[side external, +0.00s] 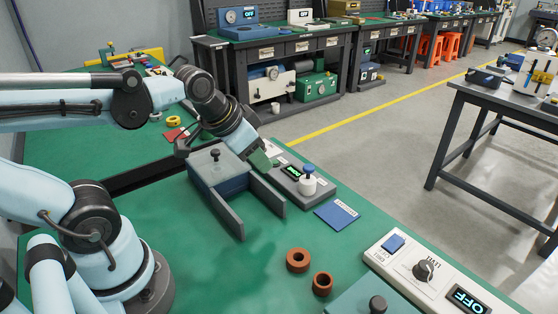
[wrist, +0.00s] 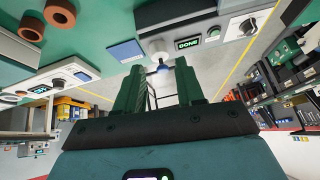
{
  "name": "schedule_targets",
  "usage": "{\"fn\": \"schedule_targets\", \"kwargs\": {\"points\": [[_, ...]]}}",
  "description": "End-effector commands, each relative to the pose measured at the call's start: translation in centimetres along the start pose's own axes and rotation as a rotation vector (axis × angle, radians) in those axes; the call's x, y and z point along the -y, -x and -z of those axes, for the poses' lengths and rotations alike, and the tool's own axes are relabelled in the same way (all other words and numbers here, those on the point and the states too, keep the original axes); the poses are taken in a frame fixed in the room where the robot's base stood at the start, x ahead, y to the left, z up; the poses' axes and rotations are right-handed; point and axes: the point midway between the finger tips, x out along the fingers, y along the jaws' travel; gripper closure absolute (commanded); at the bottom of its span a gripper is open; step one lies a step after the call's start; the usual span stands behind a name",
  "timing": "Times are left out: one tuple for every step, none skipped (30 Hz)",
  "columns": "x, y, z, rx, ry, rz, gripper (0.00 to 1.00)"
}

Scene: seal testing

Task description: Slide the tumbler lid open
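The likely tumbler is a blue-grey box (side external: 222,186) on the green bench in the side view. Its flat grey lid (side external: 228,169) covers the top and has a dark knob (side external: 215,155). Two grey rails (side external: 228,218) extend from the box toward the front. My gripper (side external: 262,160) is just behind and right of the box, its green fingers near the lid's back right edge; I cannot tell if they touch it. In the wrist view my gripper (wrist: 159,82) has its two fingers apart with nothing held between them. The lid's knob is not clear there.
A grey tester (side external: 288,176) with a lit display and a white cup (side external: 308,186) with a blue top stand right of the box. A blue card (side external: 337,215), two brown rings (side external: 297,260) and a control panel (side external: 425,272) reading OFF lie nearer the front. Bench between is clear.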

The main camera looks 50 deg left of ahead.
Motion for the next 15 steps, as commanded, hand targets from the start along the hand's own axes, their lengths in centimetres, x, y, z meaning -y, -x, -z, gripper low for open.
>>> {"fn": "schedule_targets", "kwargs": {"points": [[1.5,0.3,0.6,0.042,-0.042,0.016,0.54],[2.5,0.5,0.9,0.072,-0.078,0.021,0.49],[3.8,0.8,1.2,0.117,-0.130,0.024,0.47],[4.8,1.0,1.4,0.151,-0.170,0.022,0.47],[5.9,1.2,1.6,0.185,-0.210,0.018,0.47],[7.3,1.5,1.7,0.229,-0.262,0.007,0.47],[8.4,1.8,1.8,0.261,-0.300,-0.005,0.47],[9.4,2.0,1.8,0.292,-0.339,-0.020,0.47],[10.8,2.3,1.8,0.329,-0.387,-0.043,0.47],[11.8,2.5,1.8,0.355,-0.422,-0.063,0.47],[12.7,2.7,1.7,0.379,-0.455,-0.084,0.47],[13.9,3.0,1.6,0.406,-0.495,-0.113,0.47],[14.7,3.2,1.5,0.423,-0.524,-0.136,0.47],[15.4,3.4,1.3,0.438,-0.550,-0.158,0.47],[16.3,3.6,1.2,0.454,-0.580,-0.185,0.47]]}}
